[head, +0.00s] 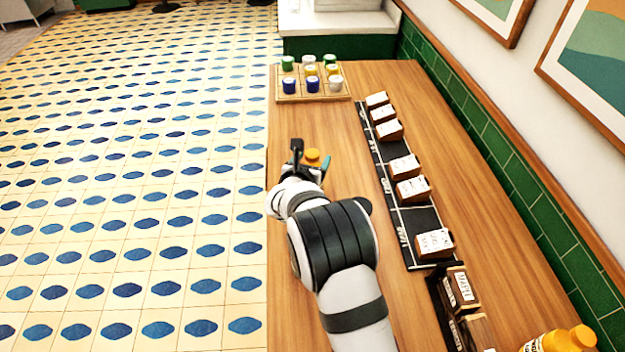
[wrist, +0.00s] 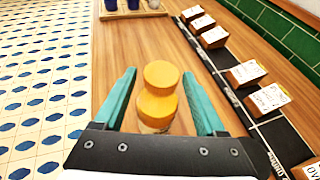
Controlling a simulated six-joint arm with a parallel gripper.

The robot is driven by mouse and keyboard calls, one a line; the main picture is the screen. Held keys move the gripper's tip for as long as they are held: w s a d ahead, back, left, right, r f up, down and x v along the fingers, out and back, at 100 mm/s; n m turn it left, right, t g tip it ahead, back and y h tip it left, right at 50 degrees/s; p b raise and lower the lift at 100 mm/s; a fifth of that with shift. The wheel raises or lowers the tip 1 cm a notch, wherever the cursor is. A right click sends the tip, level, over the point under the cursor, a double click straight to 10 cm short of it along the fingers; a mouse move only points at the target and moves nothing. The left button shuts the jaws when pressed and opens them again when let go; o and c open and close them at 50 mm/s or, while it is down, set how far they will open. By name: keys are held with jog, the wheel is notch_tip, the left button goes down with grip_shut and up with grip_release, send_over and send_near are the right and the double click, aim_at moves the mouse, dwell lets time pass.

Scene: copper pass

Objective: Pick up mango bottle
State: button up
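An orange bottle with an orange cap (wrist: 160,74) stands upright on the wooden counter, in the middle of the wrist view. No label on it can be read. In the head view only its orange top (head: 312,154) shows, beyond my wrist. My gripper (wrist: 161,84) is open, with one teal finger on each side of the bottle and a visible gap to both. The bottle's lower part is partly hidden by the gripper's dark base. In the head view my gripper (head: 311,158) is low over the counter's left part.
A black strip (head: 403,222) with several small labelled boxes runs along the right. A wooden tray (head: 338,97) of coloured cups stands at the far end. Yellow bottles with orange caps (head: 583,337) stand at the near right. The counter's left edge is close.

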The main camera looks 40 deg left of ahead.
grip_shut()
dwell(1.2)
